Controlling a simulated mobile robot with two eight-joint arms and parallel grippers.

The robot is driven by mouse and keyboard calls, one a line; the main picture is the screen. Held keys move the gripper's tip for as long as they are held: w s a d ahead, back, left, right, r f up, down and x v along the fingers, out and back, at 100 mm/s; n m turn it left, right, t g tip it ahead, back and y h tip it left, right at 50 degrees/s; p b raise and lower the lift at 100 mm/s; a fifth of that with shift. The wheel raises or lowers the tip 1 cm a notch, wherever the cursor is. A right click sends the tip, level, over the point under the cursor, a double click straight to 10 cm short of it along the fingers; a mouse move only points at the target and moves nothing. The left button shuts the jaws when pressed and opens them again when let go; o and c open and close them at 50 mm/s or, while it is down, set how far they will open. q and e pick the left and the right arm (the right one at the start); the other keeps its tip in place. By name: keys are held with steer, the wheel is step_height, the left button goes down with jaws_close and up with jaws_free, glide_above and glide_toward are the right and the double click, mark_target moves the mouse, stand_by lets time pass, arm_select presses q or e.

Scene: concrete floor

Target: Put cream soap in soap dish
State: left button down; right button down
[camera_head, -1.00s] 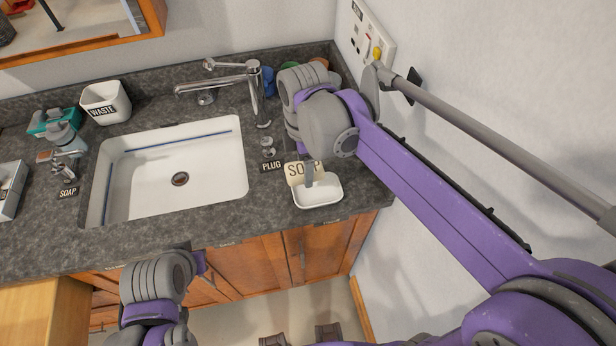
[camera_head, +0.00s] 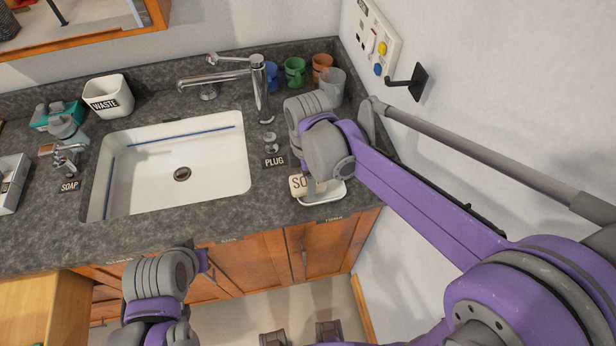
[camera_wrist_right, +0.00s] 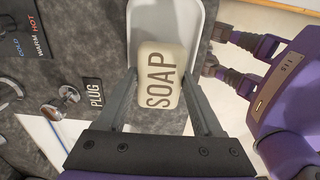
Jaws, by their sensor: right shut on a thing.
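The cream soap (camera_wrist_right: 160,80), a rounded block marked SOAP, is between the two fingers of my right gripper (camera_wrist_right: 157,92), which is shut on it. In the head view the soap (camera_head: 300,186) overlaps the left part of the white soap dish (camera_head: 324,198) at the counter's front right. The dish (camera_wrist_right: 190,22) shows behind the soap in the right wrist view. I cannot tell whether soap and dish touch.
The white sink (camera_head: 178,170) and chrome faucet (camera_head: 222,80) lie left of the dish. The PLUG label (camera_head: 274,161) is nearby. Cups (camera_head: 322,68) stand behind my right wrist. The wall (camera_head: 450,130) borders the counter on the right. A WASTE bin (camera_head: 108,96) stands back left.

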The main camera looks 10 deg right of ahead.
steer(key=shift+f, duration=0.3)
steer(key=shift+c, duration=0.2)
jaws_free()
steer(key=shift+r, duration=0.15)
step_height(320, 180, up, 2)
steer(key=shift+s+p, duration=0.1)
steer(key=shift+p, duration=0.2)
step_height(320, 180, up, 11)
steer(key=s+d+f+m+t, duration=0.5)
steer(key=s+d+f+m, duration=0.4)
steer(key=m, duration=0.9)
steer(key=s+f, duration=0.3)
steer(key=shift+s+d+f+t, duration=0.25)
steer(key=shift+d+t, duration=0.05)
steer(key=shift+t, duration=0.1)
